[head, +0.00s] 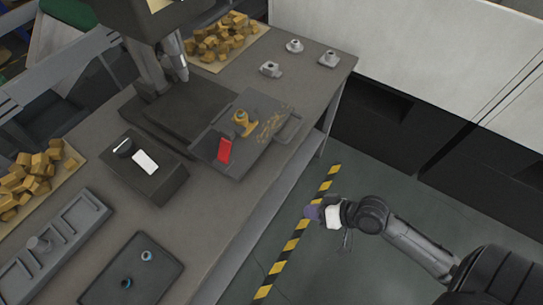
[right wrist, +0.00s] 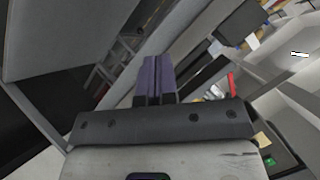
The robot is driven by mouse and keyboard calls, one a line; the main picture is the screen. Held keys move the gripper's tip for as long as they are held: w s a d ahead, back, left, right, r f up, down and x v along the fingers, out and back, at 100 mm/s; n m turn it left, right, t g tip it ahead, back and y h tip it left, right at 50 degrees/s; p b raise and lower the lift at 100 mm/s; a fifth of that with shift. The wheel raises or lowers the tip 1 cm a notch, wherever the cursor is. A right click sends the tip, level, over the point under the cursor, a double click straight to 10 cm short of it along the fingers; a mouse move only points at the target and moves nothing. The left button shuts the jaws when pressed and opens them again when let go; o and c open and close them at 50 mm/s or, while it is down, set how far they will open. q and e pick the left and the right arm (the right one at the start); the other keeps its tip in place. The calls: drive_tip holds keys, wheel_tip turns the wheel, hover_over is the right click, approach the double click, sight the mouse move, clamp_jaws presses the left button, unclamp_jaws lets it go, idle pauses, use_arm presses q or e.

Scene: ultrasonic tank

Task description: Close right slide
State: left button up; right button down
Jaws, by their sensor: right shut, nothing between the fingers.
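The dark grey slide (head: 258,148) sticks out from the black base of the press towards the right edge of the table. A handle (head: 293,127) shows at its outer end. A brass-coloured part (head: 241,121) and a red piece (head: 225,150) sit on the slide. My right gripper (head: 311,212) is beside the table, over the floor, apart from the slide and its handle. Its purple fingers (right wrist: 155,78) are together and empty in the right wrist view, where the red piece (right wrist: 232,83) also shows. My left gripper is not in view.
The press (head: 152,62) stands behind the slide. A black box (head: 143,168) with a white panel is left of it. Cardboard-coloured blocks (head: 222,38) lie at the back, with several small metal parts (head: 294,46) beside them. The striped floor (head: 297,238) beside the table is open.

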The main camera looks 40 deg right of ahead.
drive_tip(key=w+r+m+t+y, duration=0.1)
drive_tip(key=w+r+m+t, duration=0.2)
drive_tip(key=r+m+t, duration=0.15)
drive_tip(key=m+t+h, duration=0.2)
drive_tip(key=m+t, duration=0.1)
drive_tip(key=m, duration=0.5)
approach(261, 151)
drive_tip(key=shift+n+y, duration=0.25)
drive_tip(key=shift+y, duration=0.15)
drive_tip(key=x, duration=0.3)
drive_tip(key=p+x, duration=0.1)
drive_tip(key=x, duration=0.2)
drive_tip(key=shift+w+d+f, duration=0.1)
drive_tip(key=shift+w+f, duration=0.05)
drive_tip(key=shift+f, duration=0.1)
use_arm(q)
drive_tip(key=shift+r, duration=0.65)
use_arm(e)
drive_tip(key=shift+w+a, duration=0.25)
drive_tip(key=shift+w, duration=0.4)
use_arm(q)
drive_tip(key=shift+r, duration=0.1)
use_arm(e)
drive_tip(key=shift+w, duration=0.15)
